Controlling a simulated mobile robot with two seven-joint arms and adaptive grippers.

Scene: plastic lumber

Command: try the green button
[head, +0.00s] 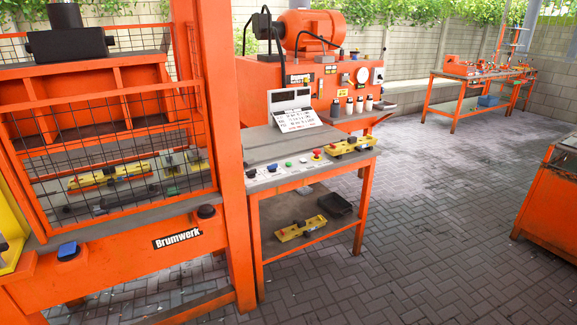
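A green button (288,164) sits on a pale control strip (276,175) along the front edge of a small orange workbench (256,150). A few other small knobs or buttons sit along the strip, too small to tell apart. Nothing covers the green button. Neither of my grippers is in view.
A caged orange press (225,140) stands directly left of the workbench. Another orange machine (553,200) stands at the right edge. The paved floor between is clear.

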